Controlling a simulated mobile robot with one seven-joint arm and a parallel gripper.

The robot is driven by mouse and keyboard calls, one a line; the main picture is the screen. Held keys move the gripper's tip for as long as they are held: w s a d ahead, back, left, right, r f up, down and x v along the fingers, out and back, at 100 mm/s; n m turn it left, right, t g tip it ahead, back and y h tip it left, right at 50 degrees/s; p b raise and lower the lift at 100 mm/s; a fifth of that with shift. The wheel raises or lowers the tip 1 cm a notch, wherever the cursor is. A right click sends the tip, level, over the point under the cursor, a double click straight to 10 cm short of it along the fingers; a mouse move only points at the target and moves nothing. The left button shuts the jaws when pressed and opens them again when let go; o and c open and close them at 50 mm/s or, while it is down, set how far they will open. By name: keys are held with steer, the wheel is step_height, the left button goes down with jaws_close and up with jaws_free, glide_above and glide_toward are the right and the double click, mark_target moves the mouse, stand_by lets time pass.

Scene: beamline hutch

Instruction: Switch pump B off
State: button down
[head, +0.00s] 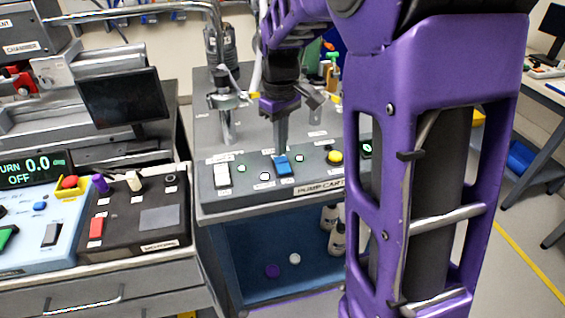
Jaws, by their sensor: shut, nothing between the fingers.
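The pump cart (320,187) stands in the middle of the head view, with a sloped grey control panel along its front. A white rocker switch (222,175) is at the panel's left and a blue rocker switch (283,165) is near its middle. Small labels lie by them, too small to read, so I cannot tell which is pump B.
A yellow knob (335,157) sits right of the blue switch. Pipes and a valve (228,98) rise from the cart at the left. A black motor panel (135,215) and a monitor (122,98) stand further left. My purple arm hides the cart's right side.

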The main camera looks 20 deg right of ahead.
mark_target(281, 159)
steer(key=shift+f, duration=0.95)
stand_by(0.6)
steer(key=shift+r+p, duration=2.95)
steer(key=shift+r, duration=0.55)
